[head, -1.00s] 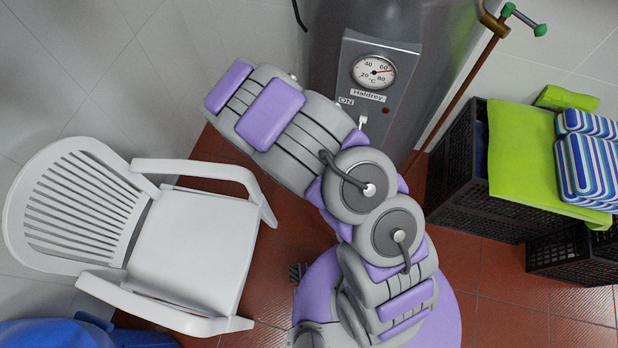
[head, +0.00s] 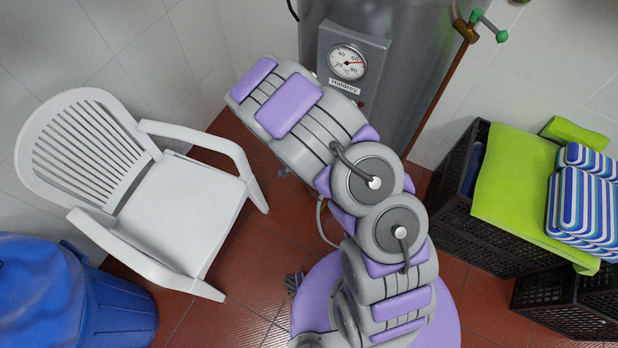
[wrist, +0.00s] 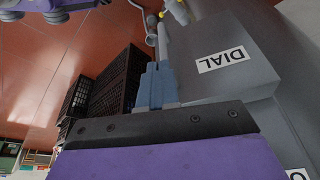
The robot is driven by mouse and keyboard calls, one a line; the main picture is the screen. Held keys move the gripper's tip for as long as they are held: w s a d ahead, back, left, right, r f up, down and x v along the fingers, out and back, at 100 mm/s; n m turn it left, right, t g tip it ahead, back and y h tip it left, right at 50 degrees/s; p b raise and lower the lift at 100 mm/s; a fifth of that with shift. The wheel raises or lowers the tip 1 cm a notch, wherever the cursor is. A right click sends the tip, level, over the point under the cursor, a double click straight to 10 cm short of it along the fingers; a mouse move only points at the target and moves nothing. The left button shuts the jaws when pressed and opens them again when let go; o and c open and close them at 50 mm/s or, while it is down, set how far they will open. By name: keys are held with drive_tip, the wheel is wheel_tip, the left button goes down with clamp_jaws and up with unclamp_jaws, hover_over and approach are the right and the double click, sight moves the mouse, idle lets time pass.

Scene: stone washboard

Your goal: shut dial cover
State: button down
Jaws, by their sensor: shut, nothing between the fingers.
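A grey face labelled DIAL (wrist: 223,59) fills the right of the wrist view. I cannot tell whether it is the dial cover or part of a box. My gripper (wrist: 157,72) shows in the wrist view with its blue-grey fingers together and empty. It is just left of the DIAL face; touching or apart is unclear. My arm hides my gripper in the head view.
A white plastic chair (head: 185,207) stands at left, with a blue bin (head: 120,305) in front of it. Black crates (head: 452,205) with a green towel (head: 515,185) and striped cushions (head: 585,200) stand at right. A copper pipe (head: 440,95) runs down beside the tank (head: 415,70).

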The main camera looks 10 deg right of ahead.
drive_tip(key=d+n+p, duration=0.1)
drive_tip(key=d+n, duration=0.1)
drive_tip(key=d+n+t+p, duration=0.1)
drive_tip(key=d+n, duration=0.1)
drive_tip(key=d, duration=0.1)
drive_tip(key=shift+w+d+n+y, duration=0.15)
drive_tip(key=shift+d+n+y, duration=0.15)
drive_tip(key=shift+y, duration=0.1)
drive_tip(key=shift+a, duration=0.25)
